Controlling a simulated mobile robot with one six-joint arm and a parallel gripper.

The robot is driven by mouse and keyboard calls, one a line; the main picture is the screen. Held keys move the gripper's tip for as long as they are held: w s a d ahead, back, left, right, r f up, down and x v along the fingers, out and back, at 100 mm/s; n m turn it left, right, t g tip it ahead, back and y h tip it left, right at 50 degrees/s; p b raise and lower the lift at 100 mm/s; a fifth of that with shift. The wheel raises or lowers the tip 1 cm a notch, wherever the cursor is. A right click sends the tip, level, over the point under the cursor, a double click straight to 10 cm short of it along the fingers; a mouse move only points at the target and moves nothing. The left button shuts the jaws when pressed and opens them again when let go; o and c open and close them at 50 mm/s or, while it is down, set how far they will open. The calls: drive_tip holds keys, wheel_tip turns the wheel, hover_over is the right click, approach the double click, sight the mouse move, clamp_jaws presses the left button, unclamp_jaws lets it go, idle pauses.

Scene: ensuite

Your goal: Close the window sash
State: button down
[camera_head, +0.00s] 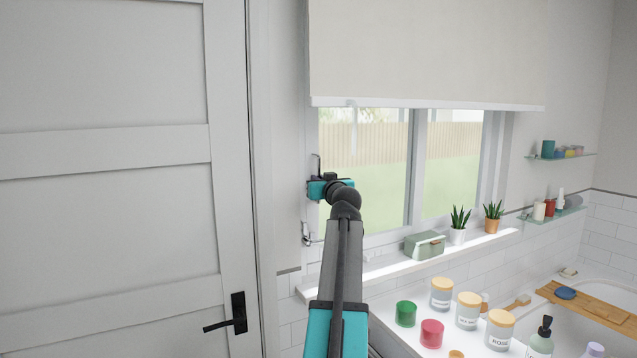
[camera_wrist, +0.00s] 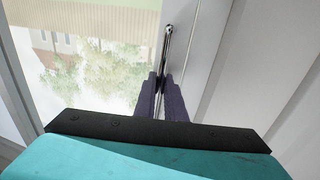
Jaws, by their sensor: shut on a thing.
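The window sash (camera_head: 412,170) is a white frame with clear glass, behind a half-lowered blind. A slim metal handle stands upright on its left side, and it shows in the wrist view (camera_wrist: 168,42) against the white frame. My gripper (camera_head: 316,188) is at the left edge of the window. In the wrist view its two dark fingers (camera_wrist: 163,82) are shut on the handle's end. My arm hides part of the lower left of the window. I cannot tell from these views how wide any gap at the sash edge is.
A white sill (camera_head: 385,268) runs below the window, with a green box (camera_head: 424,245) and two potted plants at its right. Several jars and candles stand lower down, right of my arm. A panelled door (camera_head: 110,200) fills the left. The cream blind (camera_head: 425,50) hangs above.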

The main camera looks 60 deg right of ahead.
drive_tip(key=shift+w+a+f, duration=0.1)
drive_tip(key=shift+w+a, duration=0.1)
drive_tip(key=shift+w, duration=0.1)
drive_tip(key=c, duration=2.1)
unclamp_jaws()
drive_tip(key=shift+s, duration=0.1)
drive_tip(key=b+v, duration=0.3)
drive_tip(key=v, duration=1)
drive_tip(key=shift+s+a+b, duration=0.2)
drive_tip(key=shift+s+b, duration=0.15)
drive_tip(key=shift+b, duration=0.05)
